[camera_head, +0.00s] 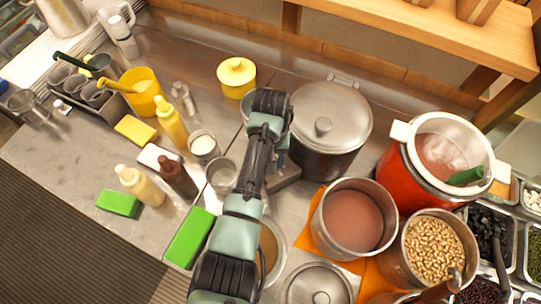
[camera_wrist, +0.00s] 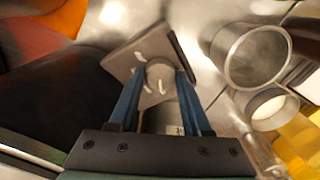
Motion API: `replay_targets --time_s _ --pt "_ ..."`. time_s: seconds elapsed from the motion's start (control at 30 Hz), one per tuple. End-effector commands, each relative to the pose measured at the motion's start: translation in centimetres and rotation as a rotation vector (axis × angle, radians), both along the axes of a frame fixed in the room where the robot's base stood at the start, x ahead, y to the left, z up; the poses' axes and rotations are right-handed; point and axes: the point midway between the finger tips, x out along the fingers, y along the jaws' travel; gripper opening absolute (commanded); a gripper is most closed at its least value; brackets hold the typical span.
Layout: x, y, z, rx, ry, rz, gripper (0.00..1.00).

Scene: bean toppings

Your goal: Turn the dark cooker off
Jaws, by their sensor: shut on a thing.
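The dark cooker (camera_head: 325,158) stands at the back middle of the counter, with a metal lid on top. In the wrist view its dark body (camera_wrist: 55,95) fills the left side. A square grey control plate (camera_wrist: 124,62) carries a round knob (camera_wrist: 159,78) with a pale mark. My gripper (camera_wrist: 160,72) has its two blue fingers on either side of the knob, shut on it. In the head view my arm hides the gripper's fingertips and the knob.
A red cooker (camera_head: 391,171) stands to the right. A pot of brown liquid (camera_head: 322,226) and a pot of beans (camera_head: 433,249) stand in front. Metal cups, bottles and a yellow lidded pot (camera_head: 236,77) are on the left. A green block (camera_head: 190,238) lies left of my arm.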

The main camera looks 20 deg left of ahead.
Motion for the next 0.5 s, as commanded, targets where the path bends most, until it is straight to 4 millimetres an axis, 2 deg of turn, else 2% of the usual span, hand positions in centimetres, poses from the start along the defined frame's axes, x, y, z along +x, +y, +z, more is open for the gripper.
replay_targets --time_s 0.5 --pt "0.15 0.06 0.13 0.002 -0.005 0.057 0.0"
